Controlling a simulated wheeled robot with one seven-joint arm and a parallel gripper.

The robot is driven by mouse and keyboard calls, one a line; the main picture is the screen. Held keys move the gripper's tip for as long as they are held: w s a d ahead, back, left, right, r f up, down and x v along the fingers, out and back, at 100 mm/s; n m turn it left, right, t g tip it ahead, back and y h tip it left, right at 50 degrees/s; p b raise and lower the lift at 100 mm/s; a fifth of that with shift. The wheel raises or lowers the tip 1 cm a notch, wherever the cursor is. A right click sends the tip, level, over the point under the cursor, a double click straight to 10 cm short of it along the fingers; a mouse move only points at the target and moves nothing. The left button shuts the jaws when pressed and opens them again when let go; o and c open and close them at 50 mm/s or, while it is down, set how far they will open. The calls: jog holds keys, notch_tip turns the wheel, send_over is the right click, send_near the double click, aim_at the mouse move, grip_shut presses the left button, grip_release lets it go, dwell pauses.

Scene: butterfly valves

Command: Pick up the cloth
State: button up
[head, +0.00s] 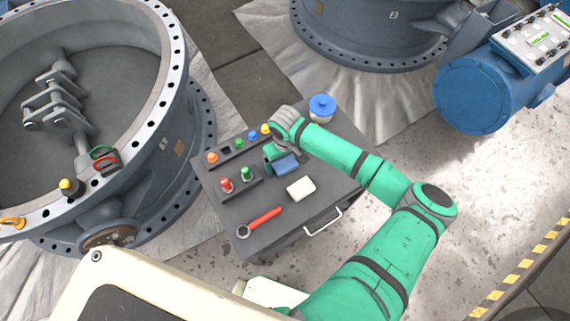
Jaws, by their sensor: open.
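A small blue folded piece, which looks like the cloth (287,166), lies on the dark top of a tool cart (290,215). My green arm reaches in from the lower right, and its grey wrist bends down over the cart. My gripper (276,160) is open at the left end of the cloth, close to it. The hand partly hides the fingers and the cloth's left end. I cannot tell whether they touch.
A cream block (301,189) lies just in front of the cloth. A red-handled wrench (260,222) is at the front. Red (226,184) and green (246,174) bottles stand left, a blue-lidded jar (321,107) behind. A large valve ring (170,130) stands left of the cart.

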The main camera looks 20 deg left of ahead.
jog(key=c, duration=1.1)
jog(key=shift+c, duration=0.2)
jog(key=shift+r, duration=0.15)
jog(key=shift+w+r, duration=0.1)
jog(key=shift+r, duration=0.45)
jog(key=s+a+r, duration=0.7)
jog(key=s+r, duration=0.4)
jog(key=shift+s+a+r, duration=0.35)
jog(key=shift+s+a, duration=0.05)
